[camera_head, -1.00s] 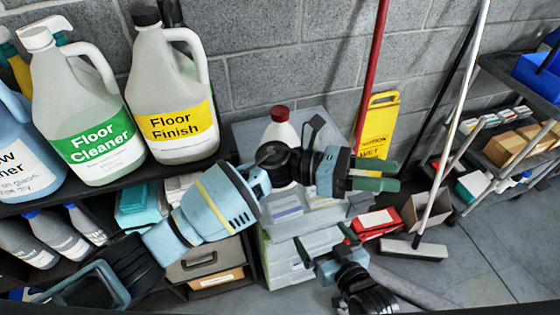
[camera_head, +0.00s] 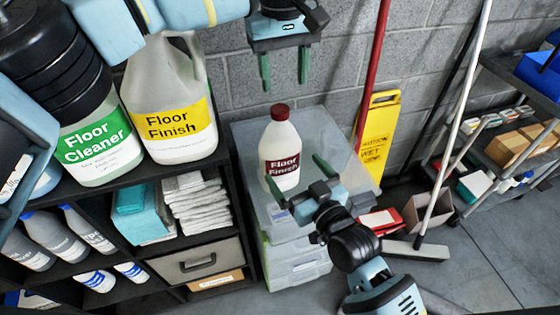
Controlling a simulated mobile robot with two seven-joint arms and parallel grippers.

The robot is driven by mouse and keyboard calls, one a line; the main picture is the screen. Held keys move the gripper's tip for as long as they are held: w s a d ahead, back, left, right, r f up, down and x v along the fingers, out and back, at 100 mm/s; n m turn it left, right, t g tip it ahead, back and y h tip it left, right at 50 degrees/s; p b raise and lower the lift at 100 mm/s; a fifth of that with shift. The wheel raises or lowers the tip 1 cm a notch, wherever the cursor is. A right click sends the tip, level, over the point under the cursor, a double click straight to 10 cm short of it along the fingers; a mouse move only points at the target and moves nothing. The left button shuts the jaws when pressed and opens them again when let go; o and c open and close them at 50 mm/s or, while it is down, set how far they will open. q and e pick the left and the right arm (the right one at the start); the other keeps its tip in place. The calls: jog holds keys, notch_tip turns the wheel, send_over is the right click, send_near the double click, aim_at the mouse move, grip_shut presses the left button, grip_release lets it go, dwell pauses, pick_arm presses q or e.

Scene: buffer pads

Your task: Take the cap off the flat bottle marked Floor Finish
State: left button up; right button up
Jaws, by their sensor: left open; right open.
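The white bottle (camera_head: 281,150) with a dark red Floor Finish label stands upright on the grey bin lid (camera_head: 335,130). Its dark red cap (camera_head: 280,112) is on. My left gripper (camera_head: 284,78) is open, pointing down above and slightly behind the cap in the picture, apart from it. My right gripper (camera_head: 292,168) is open at the bottle's lower front, one finger toward each side; I cannot tell whether it touches. A large jug (camera_head: 180,128) with a yellow Floor Finish label stands on the shelf; my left arm hides its top.
A Floor Cleaner jug (camera_head: 98,150) stands on the black shelf (camera_head: 150,172) at the left. A red pole (camera_head: 371,65) and a yellow caution sign (camera_head: 381,130) stand right of the bin. The grey wall (camera_head: 330,70) is behind.

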aim_at(280, 150)
pick_arm(q)
jog(key=shift+w+a+r, duration=0.2)
jog(key=shift+a+r, duration=0.25)
jog(key=shift+r, duration=0.05)
pick_arm(e)
jog(key=shift+r, duration=0.1)
jog(key=shift+x, duration=4)
jog(key=shift+c, duration=0.3)
jog(key=c, duration=1.4)
pick_arm(q)
jog(key=shift+m, duration=0.3)
pick_arm(e)
jog(key=shift+c, duration=0.9)
pick_arm(q)
jog(key=m, duration=0.3)
jog(key=shift+d+m, duration=0.1)
jog(key=shift+m, duration=0.2)
jog(key=m, duration=0.4)
jog(key=shift+m, duration=0.4)
jog(key=shift+f, duration=0.15)
